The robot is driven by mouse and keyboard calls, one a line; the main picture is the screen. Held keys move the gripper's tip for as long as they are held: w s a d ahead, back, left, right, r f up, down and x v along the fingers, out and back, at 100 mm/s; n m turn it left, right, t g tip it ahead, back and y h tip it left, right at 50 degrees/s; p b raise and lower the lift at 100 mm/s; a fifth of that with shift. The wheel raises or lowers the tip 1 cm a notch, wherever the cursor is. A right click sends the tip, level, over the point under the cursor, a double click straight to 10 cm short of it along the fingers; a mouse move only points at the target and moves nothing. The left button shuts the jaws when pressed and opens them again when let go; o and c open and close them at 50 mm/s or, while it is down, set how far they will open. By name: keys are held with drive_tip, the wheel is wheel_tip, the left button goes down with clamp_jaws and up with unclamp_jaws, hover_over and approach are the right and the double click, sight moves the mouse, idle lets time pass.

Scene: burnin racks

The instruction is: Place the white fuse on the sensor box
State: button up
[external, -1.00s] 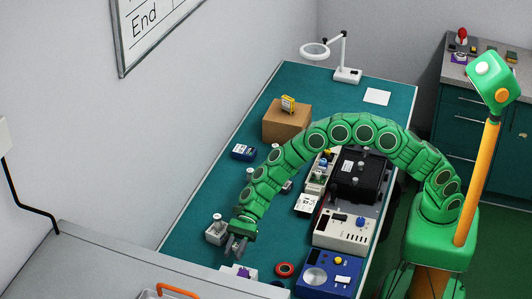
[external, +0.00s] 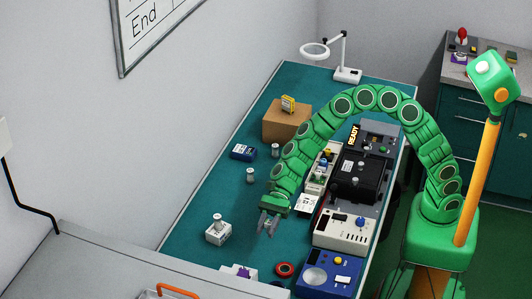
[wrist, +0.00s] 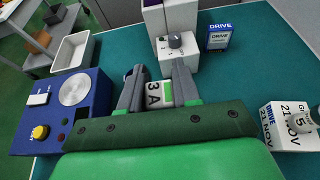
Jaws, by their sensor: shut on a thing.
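My gripper (external: 268,222) is above the teal bench, left of the row of instruments. In the wrist view my gripper (wrist: 156,90) is closed around a small white block marked 3 A with a green patch, which I take as the white fuse (wrist: 154,96). Its lower part is hidden by my gripper. No box carries a readable sensor label, so I cannot tell which is the sensor box. A white box with a knob-like top (external: 218,235) stands left of my gripper; a labelled white box (wrist: 288,137) is at the right of the wrist view.
A blue device (external: 330,277), a cream meter (external: 340,232) and a black unit (external: 358,178) line the bench's right side. A red ring (external: 285,269) lies near the front. A cardboard box (external: 287,125) stands farther back. Bench between the white box and instruments is mostly clear.

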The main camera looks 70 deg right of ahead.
drive_tip(key=shift+s+d+r, duration=0.35)
drive_tip(key=shift+s+d, duration=0.25)
drive_tip(key=shift+s, duration=0.2)
